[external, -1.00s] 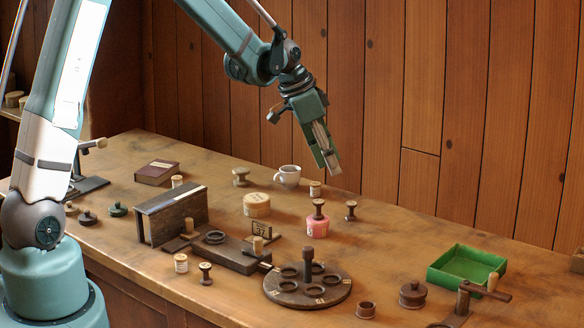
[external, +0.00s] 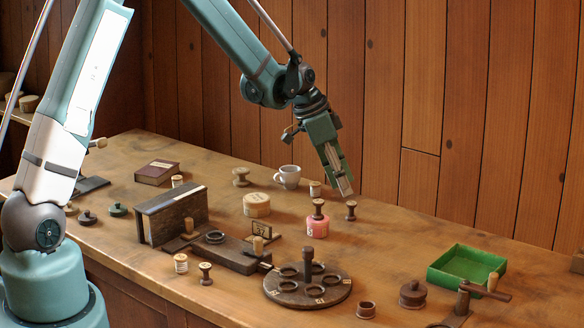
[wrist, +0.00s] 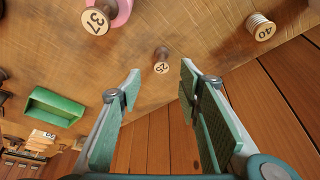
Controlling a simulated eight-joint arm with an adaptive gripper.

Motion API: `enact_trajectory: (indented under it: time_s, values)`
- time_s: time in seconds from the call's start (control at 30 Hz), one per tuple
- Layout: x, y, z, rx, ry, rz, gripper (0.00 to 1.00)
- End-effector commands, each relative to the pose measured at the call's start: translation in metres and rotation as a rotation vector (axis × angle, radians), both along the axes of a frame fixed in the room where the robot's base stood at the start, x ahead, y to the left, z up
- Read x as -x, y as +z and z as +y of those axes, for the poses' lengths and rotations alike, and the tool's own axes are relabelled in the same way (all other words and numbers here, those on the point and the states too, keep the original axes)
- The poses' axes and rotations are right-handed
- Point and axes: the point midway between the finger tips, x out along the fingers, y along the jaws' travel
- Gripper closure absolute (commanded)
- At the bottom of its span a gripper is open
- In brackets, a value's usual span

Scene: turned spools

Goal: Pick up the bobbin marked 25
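The bobbin marked 25 (wrist: 161,64) is a small dark turned spool with a pale round label, standing upright on the bench. In the external view it is the dark bobbin (external: 351,212) right of the pink spool. My gripper (external: 345,193) is above it, tilted down, with its fingertips close to the bobbin's top in the picture. In the wrist view my gripper (wrist: 162,80) is open and empty. The bobbin shows just beyond the gap between the fingers, apart from both.
A dark bobbin marked 37 (wrist: 97,20) stands on a pink spool (external: 318,228) to the left. A pale spool marked 40 (wrist: 261,27) is nearby. A cup (external: 288,176), round box (external: 257,206), turntable (external: 290,297) and green tray (external: 440,274) stand farther off. The plank wall is behind.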

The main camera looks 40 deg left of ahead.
Motion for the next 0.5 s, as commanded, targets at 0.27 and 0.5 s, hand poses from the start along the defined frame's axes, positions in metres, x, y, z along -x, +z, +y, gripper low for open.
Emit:
enact_trajectory:
  time_s: [0.27, 0.5]
  values:
    - [-0.005, -0.017, -0.005, 0.000, -0.001, 0.000, 0.65]
    - [-0.006, -0.020, -0.006, 0.000, 0.000, 0.000, 0.65]
